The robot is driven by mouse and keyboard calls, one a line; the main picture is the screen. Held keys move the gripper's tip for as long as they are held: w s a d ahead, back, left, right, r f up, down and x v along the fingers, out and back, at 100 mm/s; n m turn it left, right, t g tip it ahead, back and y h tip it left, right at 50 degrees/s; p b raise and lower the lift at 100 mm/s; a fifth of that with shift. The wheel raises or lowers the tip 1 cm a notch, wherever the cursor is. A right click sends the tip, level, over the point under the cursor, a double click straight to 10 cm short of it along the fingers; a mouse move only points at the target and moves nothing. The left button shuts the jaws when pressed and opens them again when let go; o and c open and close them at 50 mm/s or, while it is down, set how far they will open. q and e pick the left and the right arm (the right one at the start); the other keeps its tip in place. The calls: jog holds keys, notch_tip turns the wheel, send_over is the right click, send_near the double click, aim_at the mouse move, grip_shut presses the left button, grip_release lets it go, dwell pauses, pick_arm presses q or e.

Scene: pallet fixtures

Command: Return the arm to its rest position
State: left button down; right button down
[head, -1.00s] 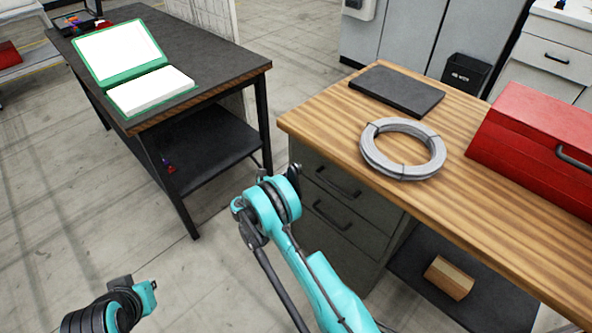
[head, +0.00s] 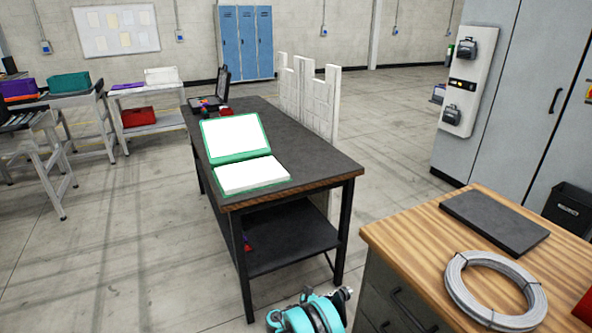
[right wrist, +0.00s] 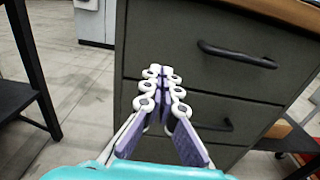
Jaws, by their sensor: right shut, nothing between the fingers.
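My right gripper (right wrist: 160,74) shows in the right wrist view, shut and empty, its white-and-purple fingers together. Behind it are the dark grey drawers of the wood-topped workbench (right wrist: 215,68), and it holds nothing. In the head view only a teal joint of my right arm shows at the bottom edge, low between the two benches. My left gripper is out of view.
The wood-topped bench (head: 410,255) at right carries a wire coil (head: 455,285) and a black slab (head: 495,222). A dark table (head: 300,150) holds an open green-edged case (head: 235,133). Bare floor (head: 110,250) lies at left.

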jog(key=s+d+r+m+y, duration=0.1)
jog(key=s+r+m+y, duration=0.15)
jog(key=r, duration=0.25)
jog(key=s+d+r+m+g+y, duration=0.1)
jog(key=d+r+m+y, duration=0.15)
jog(key=r, duration=0.35)
jog(key=s+d+r+m+y, duration=0.1)
jog(key=s+r+m+y, duration=0.15)
jog(key=r, duration=0.25)
jog(key=s+a+r+m+y, duration=0.2)
jog(key=s+m, duration=0.5)
jog(key=s, duration=0.5)
jog(key=s+a+r+m+t+y, duration=0.1)
jog(key=s+a+m+y, duration=0.4)
jog(key=s, duration=0.6)
jog(key=m+y, duration=0.2)
jog(key=shift+s+a+r+m+t, duration=0.25)
jog(key=shift+s+r+m+t, duration=0.05)
jog(key=shift+s+r+m, duration=0.1)
